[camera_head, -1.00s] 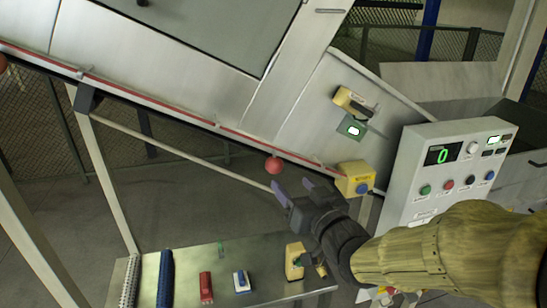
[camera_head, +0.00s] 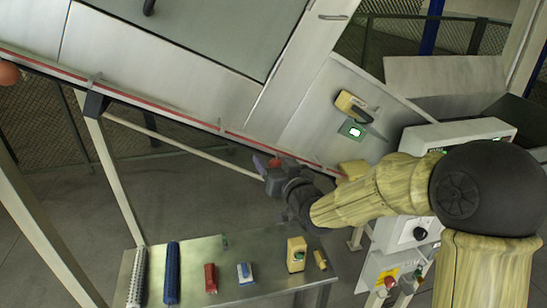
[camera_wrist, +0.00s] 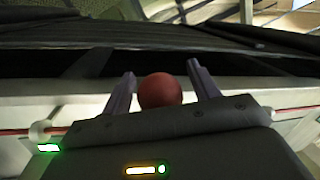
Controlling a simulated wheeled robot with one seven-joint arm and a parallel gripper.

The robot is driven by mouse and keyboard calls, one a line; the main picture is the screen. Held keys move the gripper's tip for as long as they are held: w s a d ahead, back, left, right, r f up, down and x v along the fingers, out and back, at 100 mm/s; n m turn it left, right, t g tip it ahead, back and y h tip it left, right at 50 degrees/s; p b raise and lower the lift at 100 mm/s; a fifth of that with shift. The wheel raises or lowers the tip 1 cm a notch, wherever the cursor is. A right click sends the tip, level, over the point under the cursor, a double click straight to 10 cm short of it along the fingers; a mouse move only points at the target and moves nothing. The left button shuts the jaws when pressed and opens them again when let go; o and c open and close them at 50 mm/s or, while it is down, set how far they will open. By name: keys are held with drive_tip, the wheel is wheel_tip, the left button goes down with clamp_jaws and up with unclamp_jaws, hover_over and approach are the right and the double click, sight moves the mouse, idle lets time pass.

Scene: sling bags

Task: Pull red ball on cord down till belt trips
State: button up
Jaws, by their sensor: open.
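The red ball (camera_wrist: 160,91) shows in the wrist view between the two fingers of my gripper (camera_wrist: 162,85). The fingers stand apart, with a gap visible on each side of the ball. In the head view my gripper (camera_head: 265,166) is at the lower edge of the sloped conveyor, and the ball (camera_head: 275,163) is mostly hidden by it. The red cord (camera_head: 170,105) runs along the conveyor's edge. It also shows on both sides of my gripper in the wrist view (camera_wrist: 290,112). Another red ball (camera_head: 8,73) is at the far left.
A yellow box (camera_head: 354,168) sits just right of my gripper, partly behind my arm. Below, a metal table (camera_head: 200,250) carries several small items. Open floor lies left of the table.

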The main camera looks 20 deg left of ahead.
clamp_jaws()
wheel_tip(320, 180, down, 4)
drive_tip(key=b, duration=0.5)
drive_tip(key=shift+f, duration=0.15)
idle(0.4)
unclamp_jaws()
drive_tip(key=b+v, duration=0.4)
drive_tip(key=v, duration=1.3)
drive_tip(key=shift+b, duration=0.35)
drive_tip(key=shift+d, duration=0.1)
